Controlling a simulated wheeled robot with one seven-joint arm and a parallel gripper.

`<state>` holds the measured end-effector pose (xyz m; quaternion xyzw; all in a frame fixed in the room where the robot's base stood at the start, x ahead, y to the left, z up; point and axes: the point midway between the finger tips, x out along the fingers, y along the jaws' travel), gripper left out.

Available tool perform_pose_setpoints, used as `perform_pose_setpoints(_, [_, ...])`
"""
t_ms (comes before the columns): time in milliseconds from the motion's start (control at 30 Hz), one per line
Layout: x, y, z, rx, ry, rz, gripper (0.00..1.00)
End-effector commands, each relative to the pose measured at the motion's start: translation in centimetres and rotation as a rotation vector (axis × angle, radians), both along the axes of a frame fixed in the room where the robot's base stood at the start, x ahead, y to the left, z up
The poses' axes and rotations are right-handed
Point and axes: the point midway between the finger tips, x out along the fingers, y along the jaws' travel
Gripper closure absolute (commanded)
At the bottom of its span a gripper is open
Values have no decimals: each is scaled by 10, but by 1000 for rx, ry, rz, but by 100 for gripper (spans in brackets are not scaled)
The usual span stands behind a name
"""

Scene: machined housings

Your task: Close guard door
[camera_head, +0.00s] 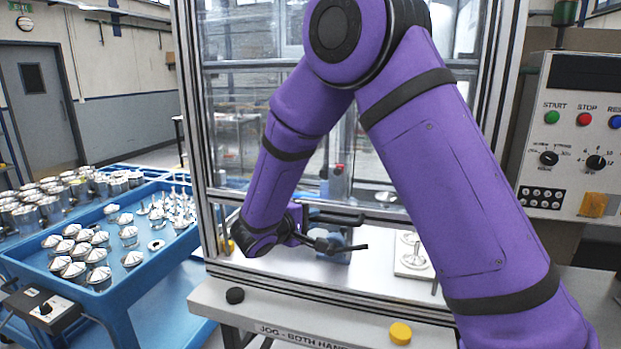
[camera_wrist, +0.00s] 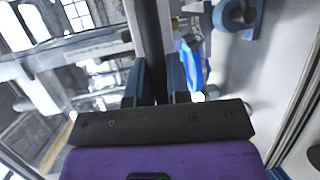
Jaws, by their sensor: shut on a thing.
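The guard door (camera_head: 240,125) is a clear panel in a metal frame on the front of the machine enclosure, partly hidden by my arm. Below its panes, the machine bed shows in the head view; I cannot tell exactly how far the door stands open. My gripper (camera_head: 325,232) is low in front of the enclosure, beside dark bars. In the wrist view, the two blue-grey fingers of my gripper (camera_wrist: 161,80) are shut on a dark straight bar (camera_wrist: 150,35), which looks like the door's handle. Clear panes and frame show left of it.
A control panel (camera_head: 590,90) with buttons stands at right. A ledge (camera_head: 310,312) with a black and a yellow button (camera_head: 400,333) runs along the front. Blue trays (camera_head: 130,275) of metal parts stand at left. A pale plate with machined parts (camera_head: 413,262) lies on the bed.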

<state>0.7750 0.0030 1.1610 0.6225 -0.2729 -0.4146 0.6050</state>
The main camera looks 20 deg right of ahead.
Motion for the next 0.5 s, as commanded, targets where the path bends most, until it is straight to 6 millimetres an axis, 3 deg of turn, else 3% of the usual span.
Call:
perform_pose_setpoints(33, [-1,1,-20,-5,11,1,100])
perform_pose_setpoints(200, [-1,0,-76,-4,8,1,100])
perform_pose_setpoints(500, [-1,0,-156,-4,6,0,100])
